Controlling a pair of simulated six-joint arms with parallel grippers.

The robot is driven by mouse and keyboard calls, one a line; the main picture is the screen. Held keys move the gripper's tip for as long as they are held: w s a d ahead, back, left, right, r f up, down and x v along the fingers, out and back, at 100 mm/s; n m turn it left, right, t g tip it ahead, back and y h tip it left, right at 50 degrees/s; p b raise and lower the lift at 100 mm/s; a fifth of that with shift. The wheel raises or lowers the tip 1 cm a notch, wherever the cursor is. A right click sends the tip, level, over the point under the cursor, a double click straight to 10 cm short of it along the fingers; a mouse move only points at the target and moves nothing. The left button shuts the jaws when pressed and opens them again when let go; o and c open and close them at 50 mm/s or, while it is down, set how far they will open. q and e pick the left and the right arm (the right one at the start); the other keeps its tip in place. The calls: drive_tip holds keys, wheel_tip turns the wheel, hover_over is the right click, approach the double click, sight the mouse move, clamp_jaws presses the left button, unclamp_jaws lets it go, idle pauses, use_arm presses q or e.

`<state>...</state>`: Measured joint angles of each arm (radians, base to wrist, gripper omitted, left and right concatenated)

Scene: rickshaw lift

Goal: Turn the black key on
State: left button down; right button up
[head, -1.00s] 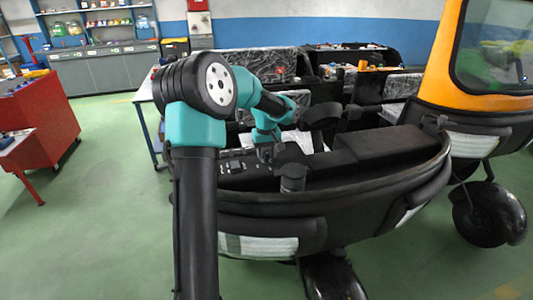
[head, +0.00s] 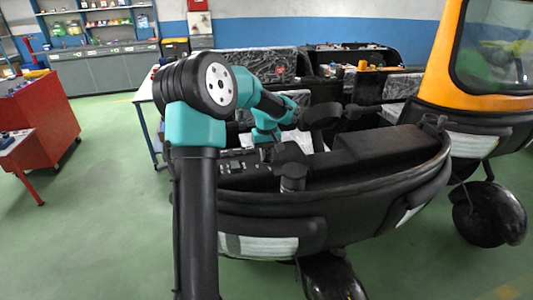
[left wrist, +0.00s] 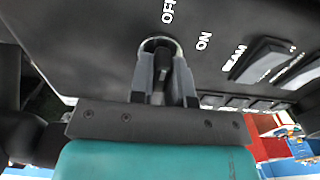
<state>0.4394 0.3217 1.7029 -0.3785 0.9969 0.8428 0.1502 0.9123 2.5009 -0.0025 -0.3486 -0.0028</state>
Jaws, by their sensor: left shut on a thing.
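The black key (left wrist: 161,88) sits in a round, metal-rimmed lock (left wrist: 161,44) on the black dashboard panel (left wrist: 100,25). White OFF and ON labels (left wrist: 204,40) are printed beside the lock, OFF above it and ON to its right in the left wrist view. My left gripper (left wrist: 162,72) is shut on the key, one grey finger on each side, with the fingertips at the lock. In the head view my left gripper (head: 268,148) reaches down to the rickshaw's dashboard, and the key is too small to make out. My right gripper is in neither view.
Black switches (left wrist: 272,60) line the dashboard to the right of the lock, one marked BEAM. The rickshaw's black front shell (head: 370,190) curves around the dashboard. A red cabinet (head: 45,120) stands at the far left. The green floor (head: 110,210) between is clear.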

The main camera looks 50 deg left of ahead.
sight(267, 151)
use_arm(q)
drive_tip(key=shift+m, duration=0.3)
drive_tip(key=m, duration=1.1)
idle(0.4)
drive_tip(key=c, duration=1.1)
unclamp_jaws()
wheel_tip(267, 151, up, 18)
drive_tip(key=shift+f, duration=0.25)
